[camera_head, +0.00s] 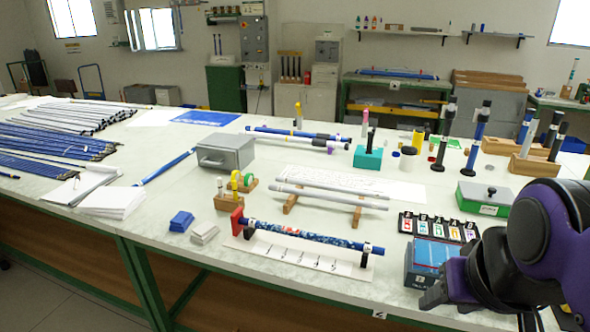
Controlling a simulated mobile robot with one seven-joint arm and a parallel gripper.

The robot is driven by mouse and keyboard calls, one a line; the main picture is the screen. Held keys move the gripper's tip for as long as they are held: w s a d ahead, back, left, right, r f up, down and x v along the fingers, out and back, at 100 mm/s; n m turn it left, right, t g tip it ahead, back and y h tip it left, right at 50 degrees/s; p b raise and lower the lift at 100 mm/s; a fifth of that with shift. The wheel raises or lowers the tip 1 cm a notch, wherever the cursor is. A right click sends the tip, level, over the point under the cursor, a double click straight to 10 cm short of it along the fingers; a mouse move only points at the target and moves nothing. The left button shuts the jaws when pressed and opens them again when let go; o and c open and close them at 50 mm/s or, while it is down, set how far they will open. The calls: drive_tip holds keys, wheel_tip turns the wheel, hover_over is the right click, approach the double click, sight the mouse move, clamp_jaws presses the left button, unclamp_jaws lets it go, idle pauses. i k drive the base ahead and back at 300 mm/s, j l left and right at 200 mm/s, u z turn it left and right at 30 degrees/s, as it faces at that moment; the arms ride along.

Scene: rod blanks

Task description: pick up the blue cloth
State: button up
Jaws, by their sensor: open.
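A small folded blue cloth (180,221) lies on the pale bench top near its front edge, left of centre. A similar folded light grey cloth (204,234) lies just to its right, close beside it. My gripper (450,298) is at the lower right, in front of the blue box, far to the right of the blue cloth. It is open, and nothing shows between its fingers. Part of it is hidden by my own purple and black wrist.
A paper stack (112,202) lies left. A blue box (428,256) and a green box (484,198) stand right.

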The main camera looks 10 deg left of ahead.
sight(179, 223)
drive_tip(key=i+j+z, duration=0.1)
drive_tip(key=j, duration=0.45)
drive_tip(key=i+j+z, duration=0.1)
drive_tip(key=j, duration=0.45)
drive_tip(key=j+z, duration=0.1)
drive_tip(key=j, duration=0.45)
drive_tip(key=i+j, duration=0.1)
drive_tip(key=j, duration=1.05)
drive_tip(key=i+j, duration=0.15)
drive_tip(key=j, duration=0.45)
drive_tip(key=k+j+z, duration=0.4)
drive_tip(key=k+j, duration=0.15)
drive_tip(key=i+l+u, duration=0.15)
drive_tip(key=i+u, duration=0.25)
drive_tip(key=i, duration=0.2)
